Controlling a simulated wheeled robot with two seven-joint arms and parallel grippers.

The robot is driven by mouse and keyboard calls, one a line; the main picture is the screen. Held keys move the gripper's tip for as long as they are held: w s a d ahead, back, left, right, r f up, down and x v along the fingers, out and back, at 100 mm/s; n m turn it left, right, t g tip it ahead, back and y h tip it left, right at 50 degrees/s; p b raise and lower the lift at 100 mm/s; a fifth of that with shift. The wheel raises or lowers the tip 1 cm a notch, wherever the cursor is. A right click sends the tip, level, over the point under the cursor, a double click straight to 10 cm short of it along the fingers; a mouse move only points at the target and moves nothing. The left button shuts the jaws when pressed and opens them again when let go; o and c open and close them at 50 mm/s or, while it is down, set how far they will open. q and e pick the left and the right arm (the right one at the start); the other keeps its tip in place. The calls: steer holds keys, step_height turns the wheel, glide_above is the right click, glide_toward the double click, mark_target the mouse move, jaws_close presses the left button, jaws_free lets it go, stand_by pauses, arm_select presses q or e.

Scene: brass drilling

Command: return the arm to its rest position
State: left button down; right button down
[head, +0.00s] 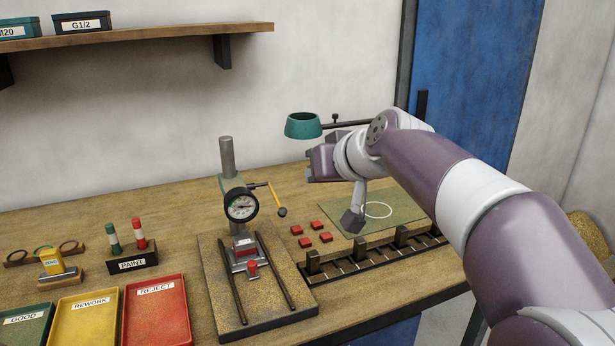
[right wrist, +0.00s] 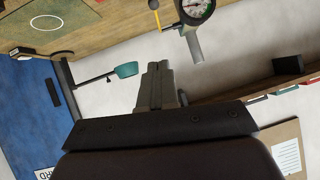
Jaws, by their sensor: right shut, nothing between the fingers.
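My right arm comes in from the right in the head view. Its gripper (head: 310,171) is in the air above the bench, near the back wall and right of the dial gauge stand. In the right wrist view its fingers (right wrist: 158,68) are together with nothing between them. It touches nothing that I can see. My left gripper is in neither view.
A drill-like stand with a dial gauge (head: 241,205) is on the bench left of the arm. A teal lamp (head: 303,125) is close behind the gripper. Red blocks (head: 306,242), a green mat (head: 400,213) and a slotted rack (head: 375,258) lie below. Trays (head: 157,312) are at left.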

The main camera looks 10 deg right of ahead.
stand_by(0.3)
steer(key=s+d+f+m+g+h, duration=0.1)
steer(key=s+d+f+g, duration=0.15)
steer(key=f, duration=0.65)
steer(key=s+d+f+m+g+h, duration=0.1)
steer(key=s+f, duration=0.2)
steer(key=f, duration=0.5)
steer(key=s+d+f+g+h, duration=0.15)
steer(key=s+f+g, duration=0.45)
steer(key=s+f, duration=1.05)
step_height(320, 180, up, 14)
steer(key=p, duration=1.4)
steer(key=shift+s+a+n, duration=0.15)
steer(key=shift+s+n, duration=0.15)
steer(key=shift+s, duration=0.15)
